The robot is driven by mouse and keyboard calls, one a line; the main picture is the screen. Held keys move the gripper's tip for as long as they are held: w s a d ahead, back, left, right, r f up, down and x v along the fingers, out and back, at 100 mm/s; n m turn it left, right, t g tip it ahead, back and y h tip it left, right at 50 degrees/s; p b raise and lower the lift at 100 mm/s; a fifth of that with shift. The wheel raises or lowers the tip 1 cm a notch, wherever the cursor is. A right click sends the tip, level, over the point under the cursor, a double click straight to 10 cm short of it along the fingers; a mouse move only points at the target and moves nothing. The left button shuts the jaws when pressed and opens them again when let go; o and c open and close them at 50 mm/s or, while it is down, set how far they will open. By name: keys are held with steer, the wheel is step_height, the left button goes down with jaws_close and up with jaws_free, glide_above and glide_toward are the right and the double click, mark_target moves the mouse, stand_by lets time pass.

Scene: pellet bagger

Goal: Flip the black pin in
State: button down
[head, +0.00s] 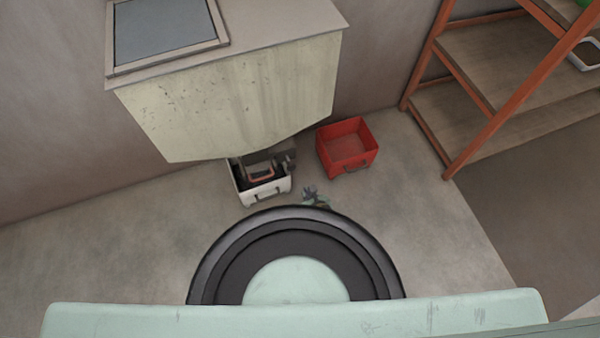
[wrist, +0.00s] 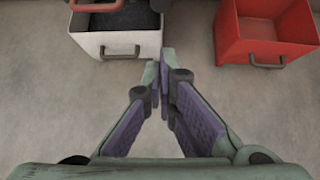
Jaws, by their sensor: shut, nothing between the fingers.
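My gripper (wrist: 159,80) is shut and empty in the wrist view, its fingertips meeting in front of the right end of a white bin. In the head view my gripper (head: 314,196) shows small, just right of the white bin and below the red bin. The pellet bagger (head: 240,95) is a pale, stained hopper box with a framed lid, against the wall. A dark grey part under it, above the white bin, is mostly hidden by the hopper. I cannot make out the black pin in either view.
The white bin (wrist: 118,46) holds dark pellets and has a grey handle; a red-brown handle (wrist: 97,6) sits above it. An empty red bin (head: 323,150) stands to the right. An orange-framed shelf (head: 487,132) stands at the far right. The floor between is clear.

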mark_target(292, 168)
steer(key=w+r+b+x, duration=0.1)
steer(key=r+b+x, duration=0.1)
steer(key=b+x, duration=0.5)
steer(key=shift+a+r+x, duration=0.3)
steer(key=shift+x, duration=2.95)
steer(key=shift+w, duration=0.2)
steer(key=w, duration=0.1)
steer(key=w+a, duration=0.1)
steer(key=w, duration=0.1)
steer(key=shift+w+a, duration=0.1)
steer(key=shift+w, duration=0.1)
